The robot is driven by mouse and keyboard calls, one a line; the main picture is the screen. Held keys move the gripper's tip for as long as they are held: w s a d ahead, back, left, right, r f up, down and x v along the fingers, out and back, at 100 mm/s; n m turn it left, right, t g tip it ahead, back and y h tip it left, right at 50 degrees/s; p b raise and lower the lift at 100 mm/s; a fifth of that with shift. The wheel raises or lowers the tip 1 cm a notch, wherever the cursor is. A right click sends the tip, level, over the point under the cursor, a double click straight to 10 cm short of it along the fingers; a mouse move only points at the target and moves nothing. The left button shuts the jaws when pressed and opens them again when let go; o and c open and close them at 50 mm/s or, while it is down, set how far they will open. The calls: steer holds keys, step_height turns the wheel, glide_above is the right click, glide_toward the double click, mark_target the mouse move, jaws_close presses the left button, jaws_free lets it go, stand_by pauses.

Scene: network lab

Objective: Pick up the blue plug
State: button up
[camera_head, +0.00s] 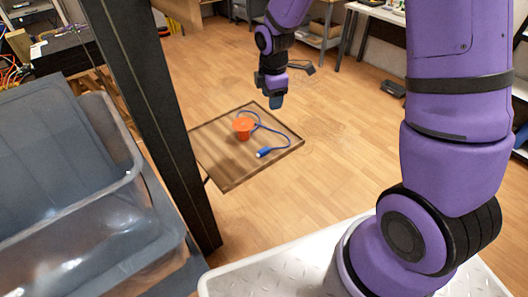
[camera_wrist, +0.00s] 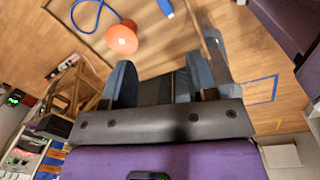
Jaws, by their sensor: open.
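The blue plug (camera_head: 264,153) lies on a square wooden surface with a dark rim (camera_head: 217,150), near its front right side. A blue cable (camera_head: 284,139) curves away from the plug, behind an orange cup-shaped object (camera_head: 243,127). In the wrist view the plug (camera_wrist: 165,7) is at the top edge and partly cut off, with the orange object (camera_wrist: 121,39) to its left. My gripper (camera_head: 276,101) hangs above the far right part of the surface, apart from the plug. In the wrist view the two fingers (camera_wrist: 162,76) are spread with nothing between them.
A dark upright post (camera_head: 160,120) stands left of the wooden surface. Grey plastic bins (camera_head: 130,230) fill the lower left. Benches and shelves (camera_head: 325,35) stand at the back. Wooden floor (camera_head: 340,125) is clear to the right of the surface.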

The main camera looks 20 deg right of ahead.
step_height(320, 180, down, 11)
steer(key=w+a+n+g, duration=0.1)
steer(key=w+a+n, duration=0.1)
steer(key=n, duration=0.2)
glide_above(264, 149)
steer(key=f, duration=0.5)
steer(key=shift+s+a+f, duration=0.1)
steer(key=shift+a+f, duration=0.1)
steer(key=shift+f, duration=0.1)
steer(key=shift+d+f, duration=0.15)
steer(key=shift+f, duration=2.8)
jaws_close()
